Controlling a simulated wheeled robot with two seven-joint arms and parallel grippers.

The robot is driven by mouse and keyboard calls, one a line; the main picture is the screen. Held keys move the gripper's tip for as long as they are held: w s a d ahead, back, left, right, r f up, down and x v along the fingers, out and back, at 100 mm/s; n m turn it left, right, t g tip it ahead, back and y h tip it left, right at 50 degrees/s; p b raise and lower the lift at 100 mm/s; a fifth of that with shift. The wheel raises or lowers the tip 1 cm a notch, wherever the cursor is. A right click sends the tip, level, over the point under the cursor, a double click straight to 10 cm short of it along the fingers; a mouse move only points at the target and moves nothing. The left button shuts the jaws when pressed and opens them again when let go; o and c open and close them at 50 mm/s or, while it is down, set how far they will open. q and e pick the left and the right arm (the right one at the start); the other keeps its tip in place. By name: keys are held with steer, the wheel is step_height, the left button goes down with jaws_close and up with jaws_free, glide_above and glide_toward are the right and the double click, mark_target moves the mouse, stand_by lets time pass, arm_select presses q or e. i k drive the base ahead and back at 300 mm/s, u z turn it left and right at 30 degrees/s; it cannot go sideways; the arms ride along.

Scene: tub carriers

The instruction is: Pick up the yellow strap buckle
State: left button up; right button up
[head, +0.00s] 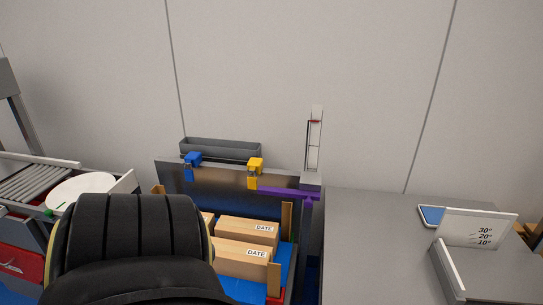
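The yellow strap buckle (254,172) hangs at the upper edge of the dark upright panel (225,185), right of its middle. A similar blue buckle (191,165) hangs on the same edge to its left. A purple strap (285,193) runs to the right from beside the yellow buckle's lower part. Neither of my grippers shows in the head view. A large black rounded part at the lower left, probably mine, hides part of the carrier below the buckles.
Cardboard boxes marked DATE (247,229) lie below the panel over a blue surface. A grey tray (220,147) stands behind the buckles. A grey table (375,235) is at right with an angle-marked plate (478,228). A roller conveyor (35,182) and white disc (80,188) are at left.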

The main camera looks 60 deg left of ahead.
mark_target(252, 182)
steer(key=i, duration=0.8)
steer(key=u, duration=3.9)
